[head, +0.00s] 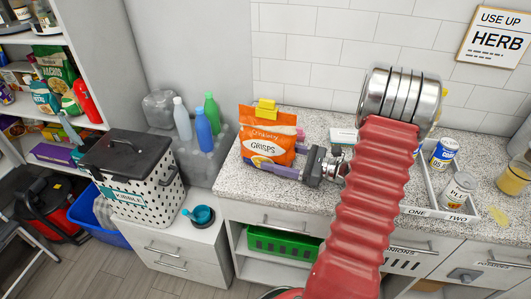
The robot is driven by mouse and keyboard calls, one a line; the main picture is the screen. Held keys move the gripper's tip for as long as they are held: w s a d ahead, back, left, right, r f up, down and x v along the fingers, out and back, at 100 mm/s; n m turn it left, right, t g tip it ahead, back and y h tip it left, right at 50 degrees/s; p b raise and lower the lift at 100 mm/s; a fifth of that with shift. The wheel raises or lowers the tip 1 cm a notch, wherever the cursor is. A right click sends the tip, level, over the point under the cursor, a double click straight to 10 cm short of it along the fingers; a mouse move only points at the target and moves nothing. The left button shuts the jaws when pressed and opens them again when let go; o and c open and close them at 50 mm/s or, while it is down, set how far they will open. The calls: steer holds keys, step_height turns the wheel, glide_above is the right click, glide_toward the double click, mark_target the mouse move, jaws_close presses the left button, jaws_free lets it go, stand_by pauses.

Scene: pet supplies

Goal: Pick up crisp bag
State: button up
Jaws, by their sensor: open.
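The crisp bag (266,138) is orange, white and purple with a yellow clip at its top. It stands upright on the speckled counter near the left end. My gripper (271,160) reaches in from the right at the bag's lower part. One purple-grey finger lies across the front of the bag near its base. The other finger is mostly hidden, probably behind the bag. The jaws are open, and I cannot tell whether either finger touches the bag.
A white tray (440,206) with cans stands on the counter (222,183) at right. A small box (343,136) sits behind my arm. A green crate (283,245) is on the shelf below.

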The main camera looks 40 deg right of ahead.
mark_target(267, 153)
steer(key=shift+x, duration=1.6)
steer(key=shift+c, duration=0.6)
steer(key=shift+d, duration=0.1)
steer(key=c, duration=1.2)
